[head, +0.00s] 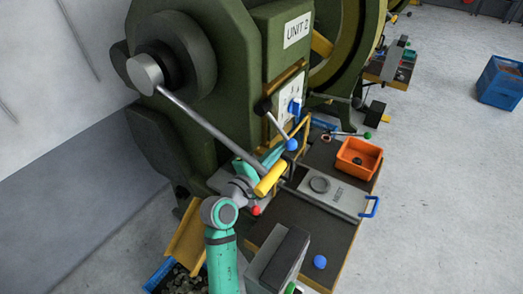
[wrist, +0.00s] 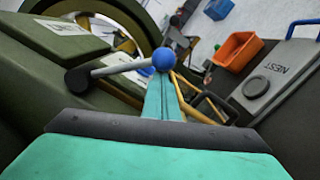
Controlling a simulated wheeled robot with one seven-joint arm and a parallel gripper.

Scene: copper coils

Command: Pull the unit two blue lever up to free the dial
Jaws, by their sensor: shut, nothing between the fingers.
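The unit two machine (head: 240,60) is a dark green press with a "UNIT 2" label. Its blue lever is a grey rod with a blue ball (head: 291,145), slanting down to the right from a dark pivot (head: 263,105). A blue dial (head: 295,107) sits on a white plate beside the pivot. My gripper (head: 280,153) is shut and empty, its tips close to the ball. In the wrist view the ball (wrist: 164,60) stands just at the tips of my teal fingers (wrist: 164,78). I cannot tell whether they touch. The ball is not between the fingers.
A long grey bar with a yellow grip (head: 270,178) passes close to my wrist. An orange bin (head: 358,157) and a grey "NEST" plate (head: 335,192) with a blue handle lie on the bench. A loose blue ball (head: 320,262) shows nearer.

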